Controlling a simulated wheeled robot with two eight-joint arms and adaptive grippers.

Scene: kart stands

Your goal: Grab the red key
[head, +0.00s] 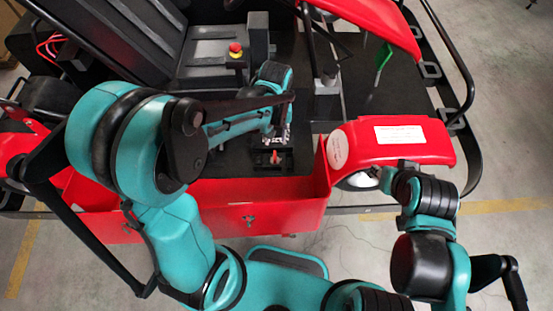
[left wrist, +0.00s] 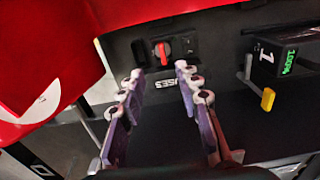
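The red key (left wrist: 162,50) is a small red knob set in a black switch plate on a dark panel of the kart, shown upper middle in the left wrist view. It also shows as a small red spot in the head view (head: 275,157). My left gripper (left wrist: 160,74) is open, its two fingers pointing toward the key with a gap between them. The fingertips lie left and right below the key, and nothing is between them. In the head view my left gripper (head: 274,138) is over the kart's floor, close to the key.
Red bodywork (head: 395,142) lies right of the key. A box with a green display (left wrist: 287,60) and a yellow-tipped lever (left wrist: 268,99) are right of the switch in the wrist view. A red-topped button (head: 235,49) is by the seat (head: 213,58).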

